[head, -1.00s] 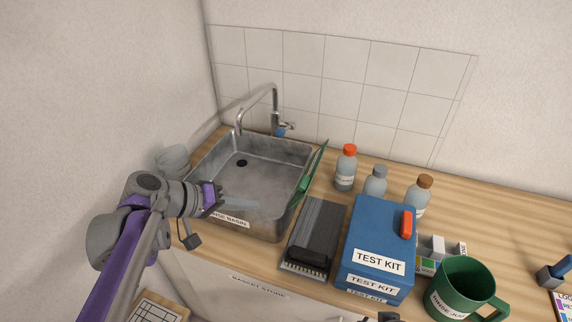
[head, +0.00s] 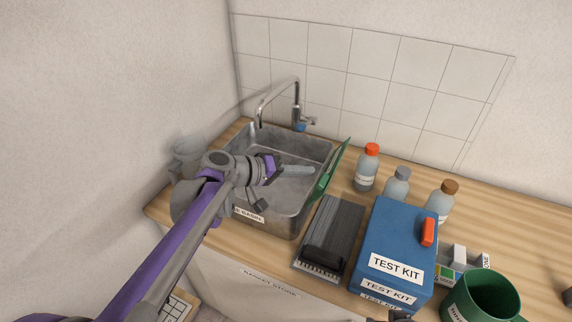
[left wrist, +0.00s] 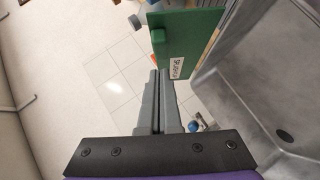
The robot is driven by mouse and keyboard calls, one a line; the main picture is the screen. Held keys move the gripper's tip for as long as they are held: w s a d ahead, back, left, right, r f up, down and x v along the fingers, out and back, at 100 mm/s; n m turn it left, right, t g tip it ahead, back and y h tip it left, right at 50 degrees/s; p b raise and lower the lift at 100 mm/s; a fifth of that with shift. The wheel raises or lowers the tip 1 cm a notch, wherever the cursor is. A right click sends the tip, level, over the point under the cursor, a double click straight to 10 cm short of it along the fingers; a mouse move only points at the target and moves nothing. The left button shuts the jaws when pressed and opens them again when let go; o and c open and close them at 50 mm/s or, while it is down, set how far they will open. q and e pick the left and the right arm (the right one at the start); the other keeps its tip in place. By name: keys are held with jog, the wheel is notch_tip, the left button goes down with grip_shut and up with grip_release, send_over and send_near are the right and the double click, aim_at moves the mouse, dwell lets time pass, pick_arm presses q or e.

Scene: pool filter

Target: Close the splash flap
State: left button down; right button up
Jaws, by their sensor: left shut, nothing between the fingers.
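The splash flap is a green panel (head: 326,180) standing raised along the right side of the steel basin (head: 270,221). In the left wrist view the flap (left wrist: 186,38) shows at the top, with a white label and a green block on its side. My left gripper (head: 311,171) is shut and empty, above the basin on the flap's left side. Its fingertips (left wrist: 158,76) appear close to the flap; I cannot tell whether they touch it. A small dark piece at the head view's bottom edge may be my right gripper (head: 390,319); its jaws are not visible.
A tap (head: 297,105) stands behind the basin. Right of the flap are a dark ribbed block (head: 334,225), a blue test kit box (head: 400,230), several bottles (head: 367,168) and a green jug (head: 482,297). A wall is close on the left.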

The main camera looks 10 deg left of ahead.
pick_arm(q)
jog(key=shift+s+d+f, duration=0.25)
jog(key=shift+d+f, duration=0.2)
jog(key=shift+d, duration=0.25)
